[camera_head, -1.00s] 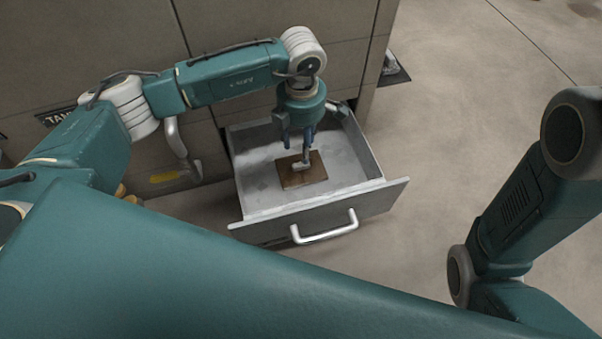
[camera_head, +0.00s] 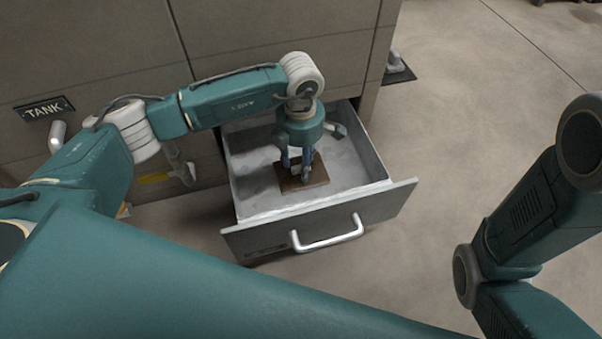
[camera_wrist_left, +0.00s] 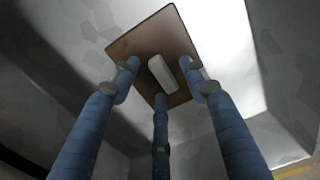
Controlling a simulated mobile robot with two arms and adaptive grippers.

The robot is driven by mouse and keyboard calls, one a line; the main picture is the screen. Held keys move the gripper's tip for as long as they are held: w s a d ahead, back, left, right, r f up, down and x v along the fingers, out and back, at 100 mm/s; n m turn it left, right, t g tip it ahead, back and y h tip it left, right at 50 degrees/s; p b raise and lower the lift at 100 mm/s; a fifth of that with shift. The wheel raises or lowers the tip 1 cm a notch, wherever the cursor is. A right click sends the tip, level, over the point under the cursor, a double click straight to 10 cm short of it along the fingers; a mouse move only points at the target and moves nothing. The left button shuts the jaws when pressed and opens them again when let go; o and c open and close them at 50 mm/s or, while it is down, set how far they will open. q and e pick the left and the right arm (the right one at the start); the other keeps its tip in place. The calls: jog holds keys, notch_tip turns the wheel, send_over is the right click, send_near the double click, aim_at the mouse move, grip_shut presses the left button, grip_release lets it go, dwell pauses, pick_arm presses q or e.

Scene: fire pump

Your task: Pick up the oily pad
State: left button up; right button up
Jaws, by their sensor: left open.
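The oily pad is a flat brown square (camera_head: 308,183) with a pale grip on top, lying on the floor of the open drawer. It also shows in the left wrist view (camera_wrist_left: 143,43), with the pale block-like grip (camera_wrist_left: 163,74) at its middle. My left gripper (camera_head: 301,168) points down over the pad, inside the drawer. Its three blue fingers are open and spread around the grip in the left wrist view (camera_wrist_left: 162,88). I cannot tell whether any finger touches the pad. The right gripper is not in view.
The grey drawer (camera_head: 375,207) is pulled out of the cabinet (camera_head: 100,50), with a metal handle (camera_head: 330,235) on its front. Its walls surround the gripper. A "TANK" label (camera_head: 44,108) is on the cabinet at left. Bare floor (camera_head: 450,110) lies to the right.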

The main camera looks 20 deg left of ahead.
pick_arm(q)
grip_shut()
jog(key=shift+r, duration=0.1)
